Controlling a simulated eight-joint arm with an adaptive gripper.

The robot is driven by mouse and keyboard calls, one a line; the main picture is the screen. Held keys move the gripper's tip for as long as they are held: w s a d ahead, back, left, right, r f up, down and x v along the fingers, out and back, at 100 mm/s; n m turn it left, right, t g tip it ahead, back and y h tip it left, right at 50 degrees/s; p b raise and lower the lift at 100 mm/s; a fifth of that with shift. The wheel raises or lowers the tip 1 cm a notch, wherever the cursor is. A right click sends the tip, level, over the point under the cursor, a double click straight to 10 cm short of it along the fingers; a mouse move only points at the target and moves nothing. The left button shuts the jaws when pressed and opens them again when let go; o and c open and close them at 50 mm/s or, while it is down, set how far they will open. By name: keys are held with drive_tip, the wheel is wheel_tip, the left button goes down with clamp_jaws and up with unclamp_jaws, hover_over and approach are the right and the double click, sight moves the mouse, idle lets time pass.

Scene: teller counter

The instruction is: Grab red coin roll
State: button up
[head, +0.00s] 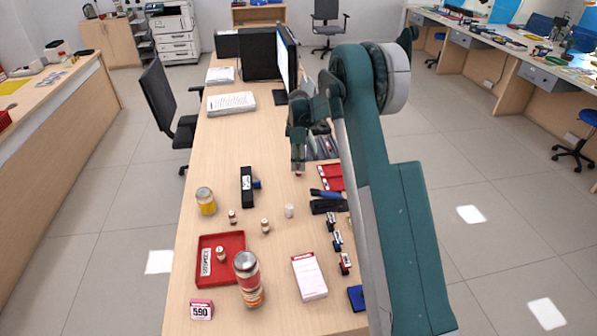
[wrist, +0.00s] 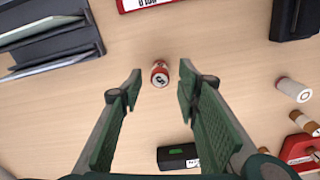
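The red coin roll (wrist: 160,74) stands on the counter in the wrist view, with a red body and a pale top bearing a dark mark. In the head view only a small red part of it (head: 298,173) shows below my gripper (head: 298,168). In the wrist view my gripper (wrist: 158,84) is open, with its two green fingers well apart. No contact shows, and the height between fingertips and roll is hard to judge.
A grey file rack (wrist: 45,42) stands left in the wrist view. A white roll (wrist: 293,89), a brown-banded roll (wrist: 304,122) and a black device (wrist: 178,157) lie around. In the head view, a red tray (head: 235,238) and jars stand in front. Bare counter surrounds the red roll.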

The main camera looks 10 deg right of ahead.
drive_tip(key=shift+f+b, duration=0.4)
drive_tip(key=shift+f, duration=1.75)
clamp_jaws()
